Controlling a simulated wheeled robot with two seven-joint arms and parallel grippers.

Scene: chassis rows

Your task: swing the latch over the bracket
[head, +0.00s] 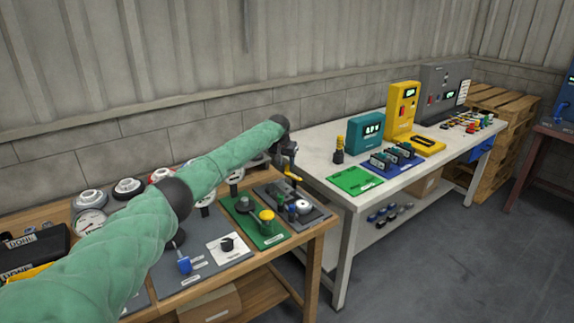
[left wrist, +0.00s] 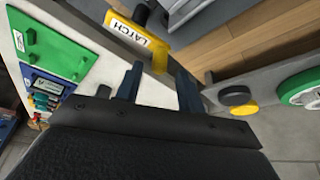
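The latch (left wrist: 137,32) is a yellow bar lettered LATCH, with a dark knob at one end, at the top of the left wrist view. In the head view a bit of yellow (head: 292,172) shows just under my left gripper (head: 289,160), over the dark board at the bench's right end. In the left wrist view my left gripper (left wrist: 158,84) has its two fingers apart, with the latch's bent yellow end just beyond and between the tips. I cannot tell whether they touch. I cannot make out the bracket. My right gripper is not in view.
The dark board (head: 316,216) carries several small parts. Beside it lies a green board (head: 243,232) with a yellow knob (head: 267,216). A white table (head: 325,150) with teal and yellow devices stands to the right. A wall runs behind.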

